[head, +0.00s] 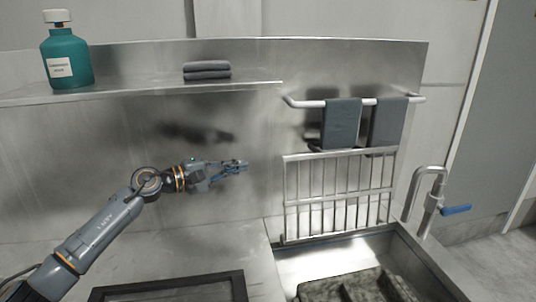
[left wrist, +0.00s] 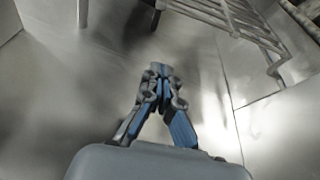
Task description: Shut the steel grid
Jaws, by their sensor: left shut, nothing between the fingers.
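The steel grid (head: 338,192) stands upright at the back of the sink, below the towel rail. Part of it also shows at the top right of the left wrist view (left wrist: 236,22). My left gripper (head: 243,165) is to the left of the grid, apart from it, in front of the steel back panel. It is shut and empty, and its fingertips meet in the left wrist view (left wrist: 160,70). My right gripper is in neither view.
A sink (head: 408,262) with a dark rack inside lies below the grid. A tap (head: 428,195) with a blue lever stands right. Two grey towels (head: 341,124) hang above the grid. A shelf (head: 140,92) holds a teal bottle (head: 66,58) and folded cloths (head: 207,70).

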